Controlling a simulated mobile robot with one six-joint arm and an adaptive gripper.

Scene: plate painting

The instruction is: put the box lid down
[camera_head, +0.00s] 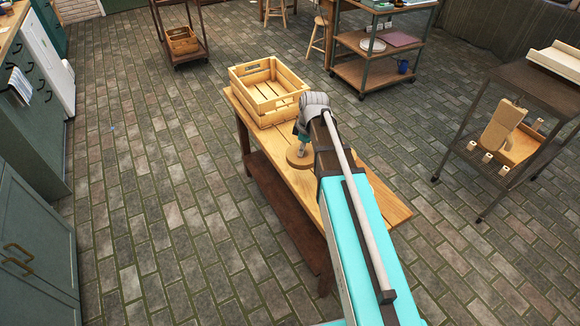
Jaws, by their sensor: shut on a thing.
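The box lid looks to be the round brown wooden disc (297,160) over the wooden workbench (278,175). My gripper (302,146) points down at the disc from above and is shut on it. The fingertips are small and partly hidden by my wrist, so the exact grasp is hard to see. I cannot tell whether the disc touches the bench top or hangs just above it. My arm comes in from the bottom right and hides part of the bench, including the disc's right side.
A slatted wooden crate (281,111) stands at the bench's far end, just behind my gripper. The bench's left front top is bare. Shelved carts stand at the right (545,90) and the back (372,73). Green cabinets line the left (35,240). Open brick floor lies between.

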